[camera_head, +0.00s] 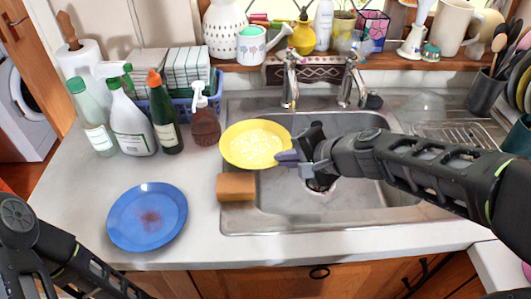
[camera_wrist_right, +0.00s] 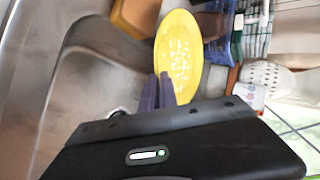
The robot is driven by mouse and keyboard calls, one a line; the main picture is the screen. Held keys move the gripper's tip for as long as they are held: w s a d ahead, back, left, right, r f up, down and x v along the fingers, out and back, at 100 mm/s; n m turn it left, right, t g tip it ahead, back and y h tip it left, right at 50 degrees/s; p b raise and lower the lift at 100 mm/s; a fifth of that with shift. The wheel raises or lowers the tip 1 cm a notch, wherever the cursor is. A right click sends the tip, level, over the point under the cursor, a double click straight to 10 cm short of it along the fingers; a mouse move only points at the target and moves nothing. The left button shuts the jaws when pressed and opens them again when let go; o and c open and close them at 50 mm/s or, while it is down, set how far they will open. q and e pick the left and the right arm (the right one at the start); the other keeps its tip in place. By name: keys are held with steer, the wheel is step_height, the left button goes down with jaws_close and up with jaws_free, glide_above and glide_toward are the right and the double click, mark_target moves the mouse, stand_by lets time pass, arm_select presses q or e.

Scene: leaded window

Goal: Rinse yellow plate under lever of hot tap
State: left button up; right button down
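The yellow plate (camera_head: 250,150), with pale whitish patches on its face, is over the left side of the sink. My right gripper (camera_head: 288,158) reaches in from the right, its purple-grey fingers at the plate's right edge. In the right wrist view the fingers (camera_wrist_right: 158,90) are close together at the rim of the yellow plate (camera_wrist_right: 183,50), apparently pinching it. Two metal taps stand behind the basin, a left one (camera_head: 290,80) and a right one (camera_head: 350,82); I cannot tell which is hot. No water stream shows. My left gripper is out of view.
A brown sponge (camera_head: 236,187) lies at the sink's left edge. A blue plate (camera_head: 147,217) with a dark stain lies on the counter. Several bottles, including a brown one (camera_head: 206,125), stand left of the sink. A drying rack (camera_head: 465,135) is to the right.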

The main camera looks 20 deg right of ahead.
steer(key=shift+a+r, duration=0.1)
steer(key=shift+a, duration=0.1)
steer(key=shift+d, duration=0.1)
steer(key=shift+w, duration=0.1)
steer(key=w+d+f+b, duration=0.2)
steer(key=w+d, duration=0.4)
steer(key=d, duration=0.6)
steer(key=shift+w+f, duration=0.3)
steer(key=shift+f, duration=0.1)
steer(key=shift+d, duration=0.1)
stand_by(0.5)
steer(key=shift+s, duration=0.15)
